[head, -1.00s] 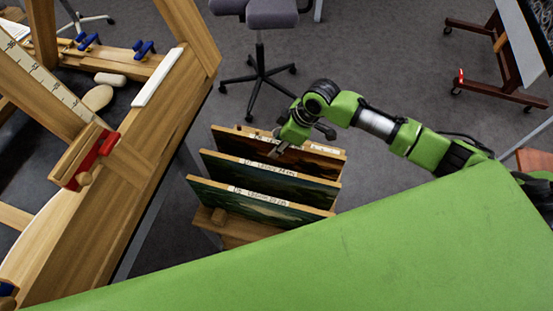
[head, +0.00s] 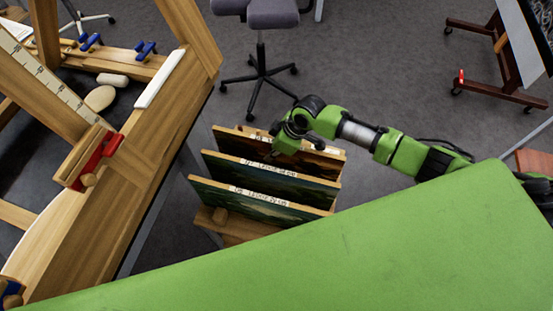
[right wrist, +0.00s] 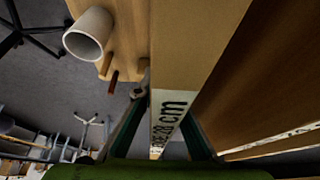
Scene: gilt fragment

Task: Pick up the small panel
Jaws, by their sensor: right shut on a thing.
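Three flat painted panels with pale wooden top edges and white labels stand upright in a row in the head view. My right gripper (head: 274,151) reaches down on the back panel (head: 228,136), covering part of its top edge. In the right wrist view, its fingers (right wrist: 163,128) are on either side of a panel edge (right wrist: 195,50) with a label ending in "28 cm", and it is shut on that panel. The middle panel (head: 225,169) and front panel (head: 218,194) stand nearer, apart from the gripper. My left gripper is not in view.
A wooden rack (head: 240,230) holds the panels. A large wooden frame (head: 150,150) with a red clamp (head: 105,147) stands at left. A wheeled chair (head: 262,15) is behind. A white cylinder (right wrist: 88,35) shows beside the panel in the wrist view.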

